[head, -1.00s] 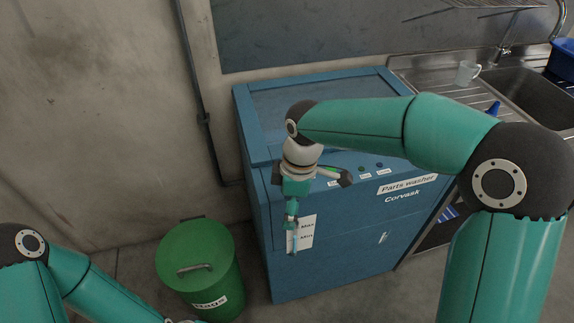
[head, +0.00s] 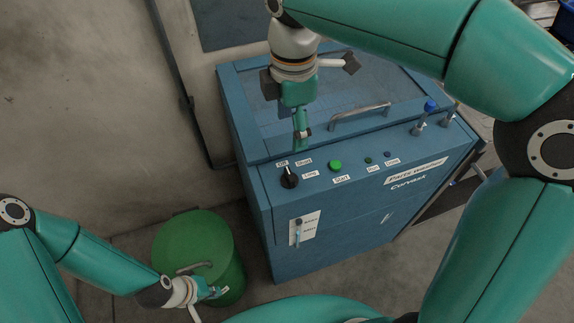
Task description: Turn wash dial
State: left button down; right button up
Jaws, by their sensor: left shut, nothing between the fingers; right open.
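The wash dial (head: 289,177) is a round black knob with a white pointer mark, at the left end of the blue parts washer's (head: 340,225) sloped front panel. Its labels read Off, Short and Long; the mark points up, close to the Off label. My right gripper (head: 303,134) points down above the panel's back edge, behind and slightly right of the dial and apart from it. Its fingers are seen nearly edge-on, open and empty. My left gripper (head: 220,293) is low at the left, shut and empty, in front of the green bin.
A green Start button (head: 335,165) and two small lamps sit right of the dial. A metal lid handle (head: 360,117) and a blue-topped tap (head: 419,120) stand behind the panel. A green bin (head: 195,240) stands left of the washer. My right arm covers the upper right.

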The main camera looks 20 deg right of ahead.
aim_at(290, 174)
notch_tip(290, 174, down, 16)
jog(key=shift+w+a+r, duration=0.1)
jog(key=shift+c, duration=0.4)
jog(key=c, duration=1.1)
